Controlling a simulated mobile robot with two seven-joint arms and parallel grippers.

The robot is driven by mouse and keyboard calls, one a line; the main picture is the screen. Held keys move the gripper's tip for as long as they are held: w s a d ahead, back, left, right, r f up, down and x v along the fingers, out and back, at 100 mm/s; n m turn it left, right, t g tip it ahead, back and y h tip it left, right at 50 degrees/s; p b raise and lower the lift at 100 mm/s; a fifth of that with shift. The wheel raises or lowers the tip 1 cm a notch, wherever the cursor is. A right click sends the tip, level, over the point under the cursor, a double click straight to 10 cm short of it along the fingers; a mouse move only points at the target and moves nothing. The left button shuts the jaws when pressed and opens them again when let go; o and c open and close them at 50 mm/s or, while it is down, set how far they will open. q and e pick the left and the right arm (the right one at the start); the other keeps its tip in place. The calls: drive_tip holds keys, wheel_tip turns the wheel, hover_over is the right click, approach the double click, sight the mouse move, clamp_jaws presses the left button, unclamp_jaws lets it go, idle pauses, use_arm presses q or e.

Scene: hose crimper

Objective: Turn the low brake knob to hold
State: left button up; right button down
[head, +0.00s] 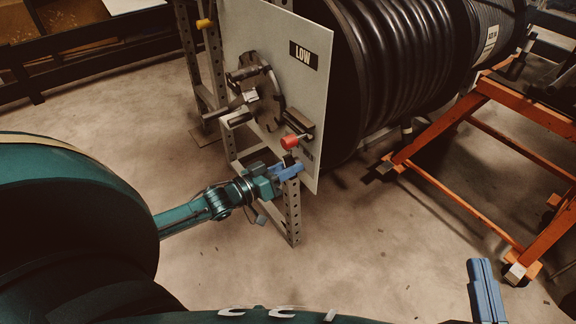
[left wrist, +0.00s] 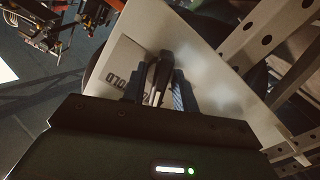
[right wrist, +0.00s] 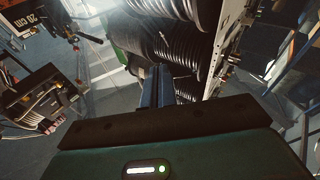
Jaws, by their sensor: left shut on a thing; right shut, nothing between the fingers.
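The grey panel (head: 318,100) with the "LOW" label (head: 303,55) stands in front of a black hose reel. My left gripper (head: 288,170) is at the panel's lower edge, below a red ball-ended handle (head: 290,142). In the left wrist view its blue fingers (left wrist: 159,88) are shut on the dark and grey brake knob (left wrist: 159,75). An upside-down plate beside the knob, partly hidden by a finger, shows letters (left wrist: 118,80) that look like part of "HOLD". The knob's exact angle is unclear. My right gripper (head: 485,292) is shut and empty at the lower right, away from the panel.
A crank-like hub with handles (head: 255,92) sticks out from the panel above my left gripper. A perforated metal post (head: 291,215) supports the panel. An orange frame (head: 500,150) stands on the right. The floor between is clear.

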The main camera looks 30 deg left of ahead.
use_arm(q)
drive_tip(key=shift+r+m+p, duration=0.15)
drive_tip(key=shift+m+p, duration=0.6)
drive_tip(key=shift+m, duration=0.45)
drive_tip(key=m+p, duration=0.1)
drive_tip(key=m, duration=0.2)
drive_tip(key=shift+m+p, duration=0.3)
drive_tip(key=m+p, duration=0.1)
drive_tip(key=m, duration=0.2)
drive_tip(key=shift+m, duration=0.9)
use_arm(e)
drive_tip(key=shift+s+d+f+n+g+h, duration=0.3)
drive_tip(key=shift+d+f+n+h, duration=0.1)
drive_tip(key=shift+d+h, duration=0.1)
drive_tip(key=shift+w, duration=0.1)
use_arm(q)
drive_tip(key=o, duration=0.6)
use_arm(e)
drive_tip(key=shift+r, duration=0.2)
